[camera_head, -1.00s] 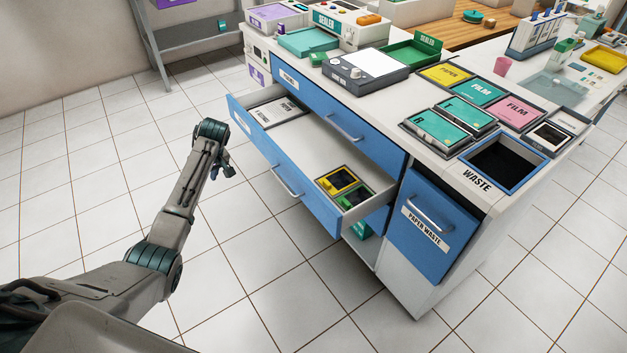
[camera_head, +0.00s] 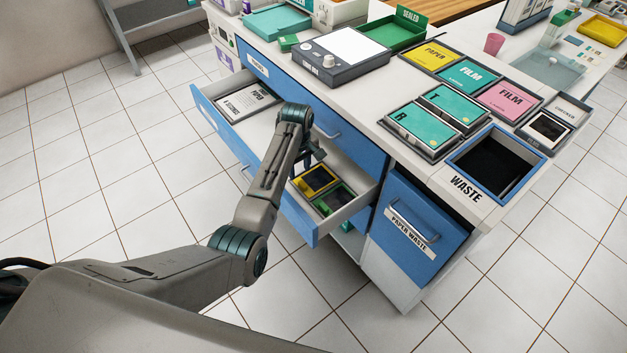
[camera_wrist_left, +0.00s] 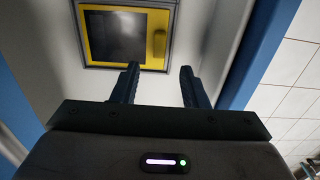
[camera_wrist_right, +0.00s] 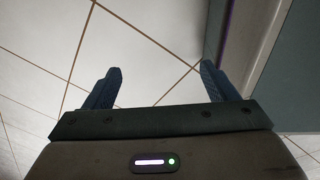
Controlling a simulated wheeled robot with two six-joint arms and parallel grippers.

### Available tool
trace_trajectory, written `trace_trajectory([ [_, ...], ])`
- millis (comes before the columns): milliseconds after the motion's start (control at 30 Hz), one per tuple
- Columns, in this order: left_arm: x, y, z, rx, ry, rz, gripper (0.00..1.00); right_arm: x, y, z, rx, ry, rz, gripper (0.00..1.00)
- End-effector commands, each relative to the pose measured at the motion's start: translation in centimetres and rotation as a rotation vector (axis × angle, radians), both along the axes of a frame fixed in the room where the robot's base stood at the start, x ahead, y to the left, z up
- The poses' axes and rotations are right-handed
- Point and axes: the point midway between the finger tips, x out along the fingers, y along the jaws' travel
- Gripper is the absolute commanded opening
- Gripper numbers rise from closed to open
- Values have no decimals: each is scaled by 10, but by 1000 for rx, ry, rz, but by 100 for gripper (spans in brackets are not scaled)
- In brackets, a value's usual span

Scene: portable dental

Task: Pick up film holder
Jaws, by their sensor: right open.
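A yellow-framed film holder (camera_head: 314,180) with a dark window lies in the open drawer. A green-framed holder (camera_head: 335,200) lies beside it, toward the drawer's right end. My left gripper (camera_head: 314,158) is above the drawer, just behind the yellow holder in the head view. In the left wrist view the fingers (camera_wrist_left: 157,85) are apart and empty, and the yellow holder (camera_wrist_left: 118,38) lies beyond them, not touched. My right gripper (camera_wrist_right: 160,88) is open and empty over the tiled floor. It does not show in the head view.
The open drawer (camera_head: 309,228) also holds a paper folder (camera_head: 246,101) at its left end. The blue paper waste front (camera_head: 408,222) stands to the right. The counter above carries a light box (camera_head: 339,57), teal trays (camera_head: 438,111) and a waste opening (camera_head: 494,166).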

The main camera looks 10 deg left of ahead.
Motion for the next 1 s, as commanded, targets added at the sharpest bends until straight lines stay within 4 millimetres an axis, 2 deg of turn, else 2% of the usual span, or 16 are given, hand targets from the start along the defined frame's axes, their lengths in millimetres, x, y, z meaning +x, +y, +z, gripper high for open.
trace_trajectory([
  [233,-3,-5,-31,0,4,0,40,40,12,5,15,-68,-3,80],
  [400,-3,-5,-50,1,2,1,40,31,13,-1,16,-52,-6,80],
  [667,-2,-5,-53,1,-1,1,40,19,7,-1,9,-34,-3,80],
  [867,-2,-5,-53,1,-1,0,3,19,0,0,1,-35,0,80],
  [900,-2,-5,-53,1,-1,0,0,19,-1,0,0,-35,0,80],
  [1000,-2,-5,-53,1,-1,0,0,19,-2,1,-2,-36,1,80],
])
